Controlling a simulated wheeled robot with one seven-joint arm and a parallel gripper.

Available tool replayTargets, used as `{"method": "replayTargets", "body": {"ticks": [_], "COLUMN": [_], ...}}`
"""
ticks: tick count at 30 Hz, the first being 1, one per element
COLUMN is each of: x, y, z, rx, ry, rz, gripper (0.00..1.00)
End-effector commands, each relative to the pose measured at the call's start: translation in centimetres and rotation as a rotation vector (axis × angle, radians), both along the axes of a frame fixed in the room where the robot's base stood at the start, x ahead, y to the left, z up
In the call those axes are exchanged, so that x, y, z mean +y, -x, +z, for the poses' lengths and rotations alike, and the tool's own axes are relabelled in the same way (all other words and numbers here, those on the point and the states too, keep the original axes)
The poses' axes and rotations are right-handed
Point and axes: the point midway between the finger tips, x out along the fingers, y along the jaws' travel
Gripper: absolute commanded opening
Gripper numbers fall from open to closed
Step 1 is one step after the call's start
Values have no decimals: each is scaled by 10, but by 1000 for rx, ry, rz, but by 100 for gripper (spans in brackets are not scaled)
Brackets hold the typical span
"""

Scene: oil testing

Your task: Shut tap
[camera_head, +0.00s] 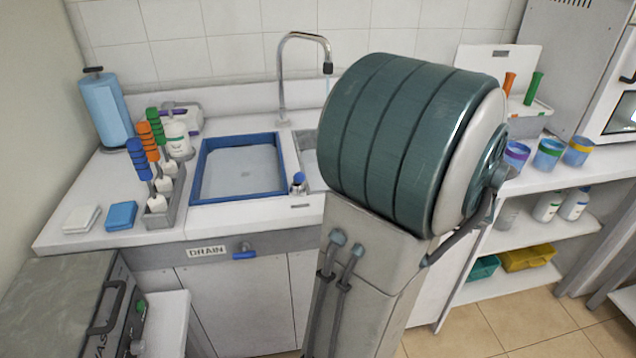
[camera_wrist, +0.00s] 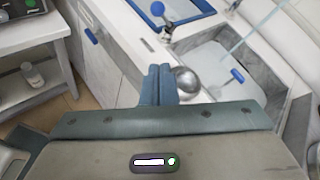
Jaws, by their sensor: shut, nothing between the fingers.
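The tap in the head view is a curved chrome spout (camera_head: 283,60) behind the counter, with a dark nozzle at its end. A small blue-topped lever (camera_head: 299,180) stands on the counter at the blue-rimmed basin's front right corner; it also shows in the wrist view (camera_wrist: 158,10). A pale streak like running water (camera_wrist: 258,28) crosses the wrist view above the grey sink (camera_wrist: 208,58). My gripper (camera_wrist: 160,72) is shut and empty, its blue-grey fingers together beside a shiny metal dome (camera_wrist: 187,78). In the head view my arm hides the gripper and most of the sink.
A blue-rimmed basin (camera_head: 242,193) fills the middle of the counter. A rack (camera_head: 168,215) of colored-handled tools stands left of it. A blue drain handle (camera_head: 245,255) sits on the front panel. Cups (camera_head: 548,155) stand on the right counter.

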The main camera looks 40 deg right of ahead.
Motion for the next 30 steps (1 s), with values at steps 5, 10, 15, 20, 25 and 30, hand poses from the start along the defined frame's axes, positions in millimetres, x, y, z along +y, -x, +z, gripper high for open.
{"method": "replayTargets", "body": {"ticks": [5,10,15,20,25,30], "x": [2,6,11,17,26,30], "y": [-10,-37,-71,-99,-117,-125], "z": [-4,-16,-32,-36,-30,-28], "rx": [2,3,3,1,2,1], "ry": [-2,-2,-4,0,2,0], "rz": [5,6,6,6,4,2], "gripper": [0,0,0,0,0,0]}}
